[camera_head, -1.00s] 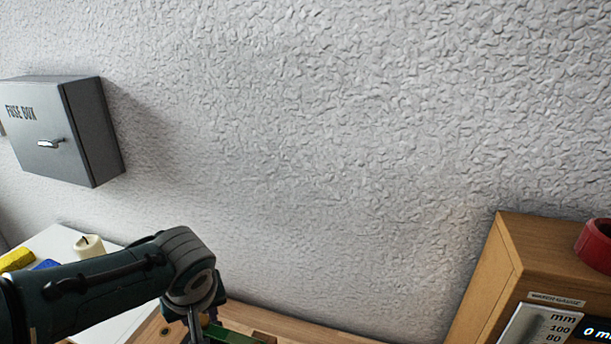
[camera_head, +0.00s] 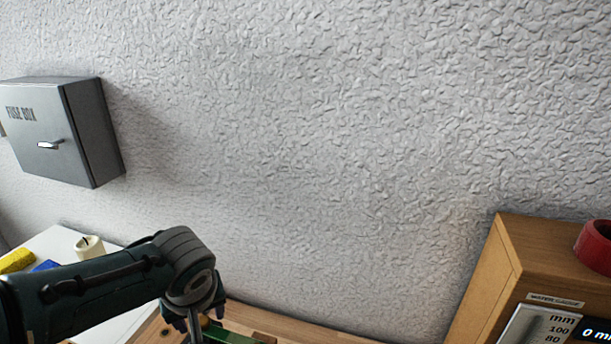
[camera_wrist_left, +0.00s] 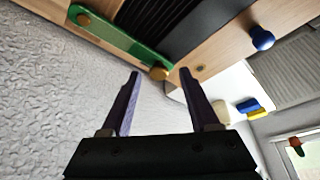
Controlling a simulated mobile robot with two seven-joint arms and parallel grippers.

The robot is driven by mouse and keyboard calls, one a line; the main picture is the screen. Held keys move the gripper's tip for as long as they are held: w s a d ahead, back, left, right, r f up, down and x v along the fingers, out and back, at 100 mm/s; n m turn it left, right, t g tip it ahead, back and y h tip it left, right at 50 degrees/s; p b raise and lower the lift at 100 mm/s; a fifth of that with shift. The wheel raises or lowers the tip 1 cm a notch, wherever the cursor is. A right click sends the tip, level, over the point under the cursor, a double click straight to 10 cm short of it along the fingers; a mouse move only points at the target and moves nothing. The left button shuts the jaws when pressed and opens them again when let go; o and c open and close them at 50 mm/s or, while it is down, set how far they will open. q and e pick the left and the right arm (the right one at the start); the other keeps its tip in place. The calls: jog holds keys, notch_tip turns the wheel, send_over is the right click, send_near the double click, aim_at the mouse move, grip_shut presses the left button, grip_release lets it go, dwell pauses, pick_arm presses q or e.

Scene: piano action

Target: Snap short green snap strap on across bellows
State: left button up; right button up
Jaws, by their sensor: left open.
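The green strap (camera_wrist_left: 120,40) shows in the left wrist view, with a round brass-coloured knob at each end. It lies along the edge of a wooden board, beside the black ribbed bellows (camera_wrist_left: 178,22). I cannot tell whether either end is fastened. My left gripper (camera_wrist_left: 159,78) is open, with its two purple fingers apart and the strap's near knob seen between and just beyond their tips. In the head view, the left gripper (camera_head: 195,325) is partly cut off at the bottom edge, by a green piece (camera_head: 232,337). My right gripper is not in view.
A blue knob (camera_wrist_left: 262,38) stands on the wood beyond the bellows. A wooden cabinet (camera_head: 500,265) with a gauge and a red ring (camera_head: 596,245) stands at right. A grey fuse box (camera_head: 60,130) hangs on the rough wall. A white candle-like object (camera_head: 89,246) stands at left.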

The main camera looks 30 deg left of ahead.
pick_arm(q)
jog(key=p+v, duration=0.3)
jog(key=v, duration=0.6)
jog(key=shift+r, duration=0.25)
jog(key=shift+d, duration=0.15)
